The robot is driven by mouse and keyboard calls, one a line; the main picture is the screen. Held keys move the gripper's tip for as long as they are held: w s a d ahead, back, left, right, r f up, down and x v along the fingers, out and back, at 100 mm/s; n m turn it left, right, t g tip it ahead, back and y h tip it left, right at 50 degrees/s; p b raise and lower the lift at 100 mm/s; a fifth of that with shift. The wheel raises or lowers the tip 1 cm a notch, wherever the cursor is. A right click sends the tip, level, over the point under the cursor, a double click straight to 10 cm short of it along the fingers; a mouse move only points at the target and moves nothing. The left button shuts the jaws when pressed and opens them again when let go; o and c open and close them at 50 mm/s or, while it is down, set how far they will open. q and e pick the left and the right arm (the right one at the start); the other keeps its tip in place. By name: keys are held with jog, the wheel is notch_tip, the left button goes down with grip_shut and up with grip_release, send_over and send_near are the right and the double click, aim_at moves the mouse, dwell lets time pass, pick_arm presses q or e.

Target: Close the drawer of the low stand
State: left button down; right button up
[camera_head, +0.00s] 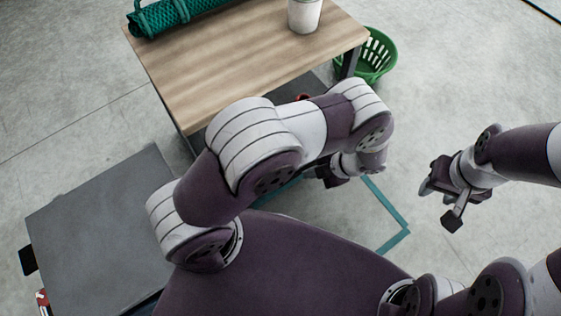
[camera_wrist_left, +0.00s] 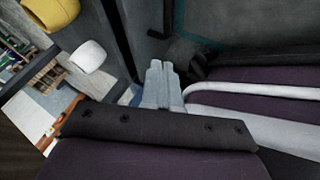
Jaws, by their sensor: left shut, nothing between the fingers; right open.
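The low stand (camera_head: 90,235), a box with a flat grey top, stands at the lower left in the head view. A small black piece (camera_head: 27,260) sticks out at its left edge; I cannot tell whether it belongs to the drawer. The drawer's front and its opening are not clearly visible. My left gripper (camera_head: 328,176) is right of the stand, partly hidden under my own forearm, near the wooden table's front. The left wrist view shows its fingers (camera_wrist_left: 162,85) shut together and empty. My right gripper (camera_head: 442,203) is open and empty over bare floor at the right.
A wooden table (camera_head: 220,75) stands at the back, bearing a rolled green net (camera_head: 175,14) and a white cup (camera_head: 304,14). A green basket (camera_head: 377,55) is on the floor beside it. Teal tape (camera_head: 388,205) marks the floor. The floor at the right is clear.

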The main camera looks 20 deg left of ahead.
pick_arm(q)
jog(key=w+a+f+b, duration=0.1)
jog(key=a+f+b, duration=0.7)
jog(key=a, duration=0.1)
jog(key=shift+w+a, duration=0.15)
jog(key=shift+w, duration=0.2)
jog(key=shift+w+a+p, duration=0.35)
jog(key=shift+a, duration=0.2)
jog(key=shift+w+a+p, duration=0.35)
jog(key=shift+a, duration=0.2)
